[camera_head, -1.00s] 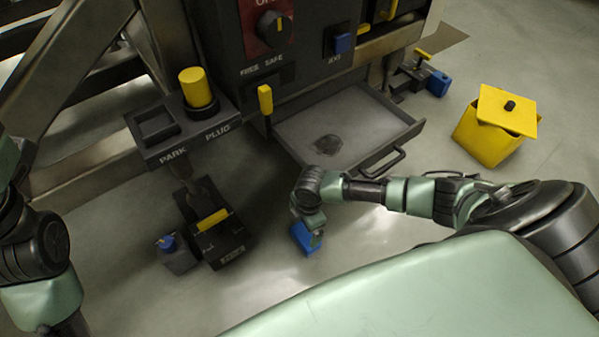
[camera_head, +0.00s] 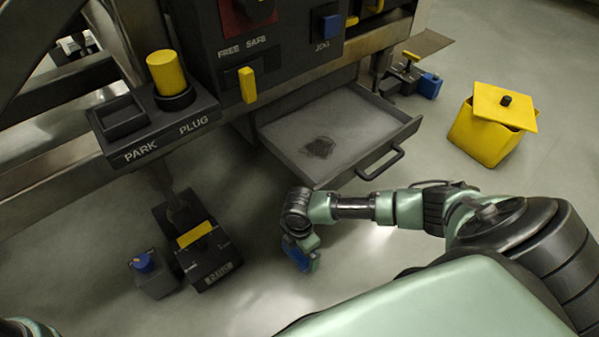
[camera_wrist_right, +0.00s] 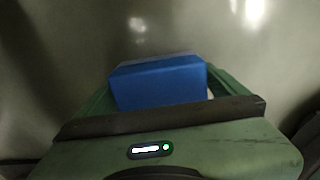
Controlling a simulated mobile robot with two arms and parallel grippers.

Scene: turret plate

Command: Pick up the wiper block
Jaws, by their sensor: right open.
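The wiper block appears to be the blue block (camera_head: 295,256), low in front of the open drawer. My right gripper (camera_head: 303,258) is right at it and partly covers it. In the right wrist view the blue block (camera_wrist_right: 160,82) sits between the two green fingers of the right gripper (camera_wrist_right: 158,90). The jaws are open around it; whether a finger touches it I cannot tell. The block's lower part is hidden by the gripper body. My left gripper is out of view; only a bit of my left arm shows at the bottom left corner.
An open grey drawer (camera_head: 285,142) with a dark smudge juts out behind the right arm. A black box (camera_head: 207,262) and a small blue-knobbed box (camera_head: 153,275) stand left. A yellow lidded bin (camera_head: 480,135) stands right. The PARK/PLUG shelf (camera_head: 158,146) overhangs at left.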

